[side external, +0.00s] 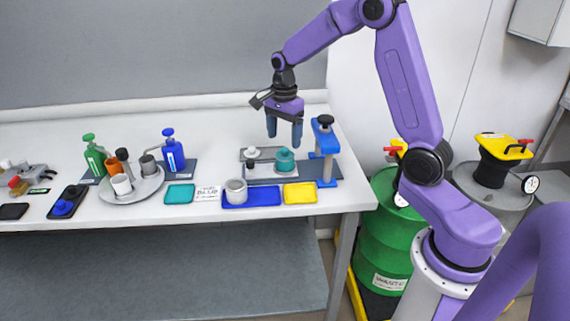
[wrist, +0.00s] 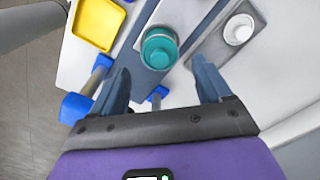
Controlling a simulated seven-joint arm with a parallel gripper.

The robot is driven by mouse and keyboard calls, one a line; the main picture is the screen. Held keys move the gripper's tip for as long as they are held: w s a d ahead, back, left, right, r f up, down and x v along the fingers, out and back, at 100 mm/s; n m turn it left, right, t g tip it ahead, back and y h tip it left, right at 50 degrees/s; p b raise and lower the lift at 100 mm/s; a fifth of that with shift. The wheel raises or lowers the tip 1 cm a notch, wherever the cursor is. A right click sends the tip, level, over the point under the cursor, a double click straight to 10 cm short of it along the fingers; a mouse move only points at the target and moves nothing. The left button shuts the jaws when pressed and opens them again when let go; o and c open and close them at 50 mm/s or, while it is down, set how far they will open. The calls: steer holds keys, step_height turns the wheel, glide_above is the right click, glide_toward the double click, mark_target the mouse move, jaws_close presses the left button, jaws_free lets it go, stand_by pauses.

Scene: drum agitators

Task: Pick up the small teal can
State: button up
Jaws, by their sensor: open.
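The small teal can (side external: 285,161) stands upright on a blue-grey plate (side external: 325,171) near the table's right end. My gripper (side external: 284,141) is open with blue fingers pointing down, just above the can in the side view. The fingers look apart from the can, and nothing is held. In the wrist view my gripper (wrist: 160,70) has one finger on each side of the can's line.
A blue stand with a black knob (side external: 325,145) rises right of the can. A white-topped item (side external: 252,153) sits in a grey tray to its left. In front are a yellow tray (side external: 300,193), a blue tray (side external: 264,196) with a grey cup (side external: 236,191), and a teal tray (side external: 180,193).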

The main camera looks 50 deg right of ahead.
mark_target(285, 149)
steer(key=shift+d+f, duration=0.15)
steer(key=shift+f, duration=3.8)
steer(key=c, duration=0.9)
